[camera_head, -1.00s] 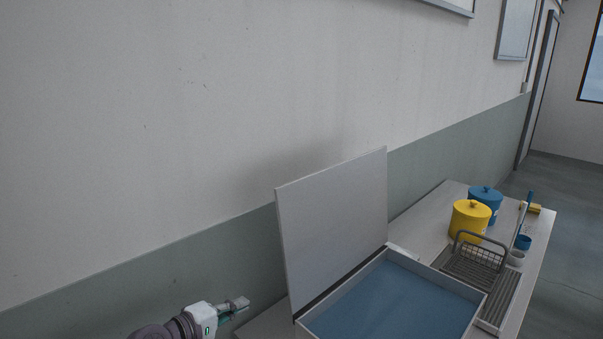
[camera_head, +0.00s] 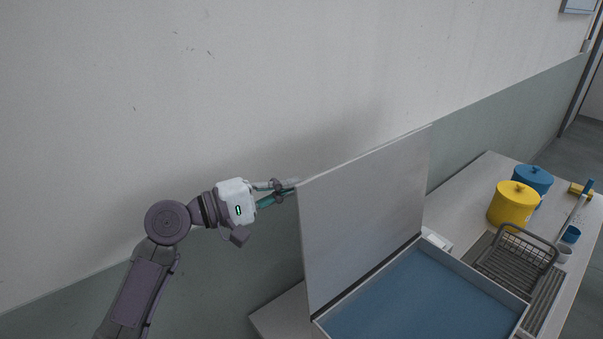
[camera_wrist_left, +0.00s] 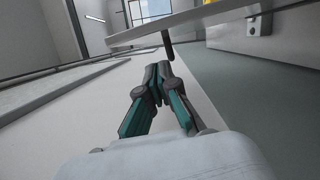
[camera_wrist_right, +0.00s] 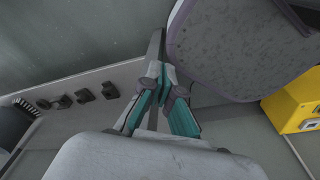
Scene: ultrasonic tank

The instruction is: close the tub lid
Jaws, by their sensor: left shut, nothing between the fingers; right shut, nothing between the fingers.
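The tub lid (camera_head: 365,215) is a flat grey panel standing up and open along the wall side of the tub (camera_head: 478,270). The tub is a light-rimmed rectangular tank with a blue inside. My left gripper (camera_head: 290,186) is shut and empty at the lid's upper left corner, on its wall side. I cannot tell whether it touches the lid. In the left wrist view its fingertips (camera_wrist_left: 160,72) are together, just below a light slab edge. My right gripper (camera_wrist_right: 163,85) is outside the head view; its own wrist view shows it shut and empty.
On the table (camera_head: 488,178) right of the tub stand a yellow canister (camera_head: 511,206), a blue canister (camera_head: 534,180), a wire basket (camera_head: 515,258) and small cups. The wall is close behind the lid. A yellow box (camera_wrist_right: 297,100) is near my right gripper.

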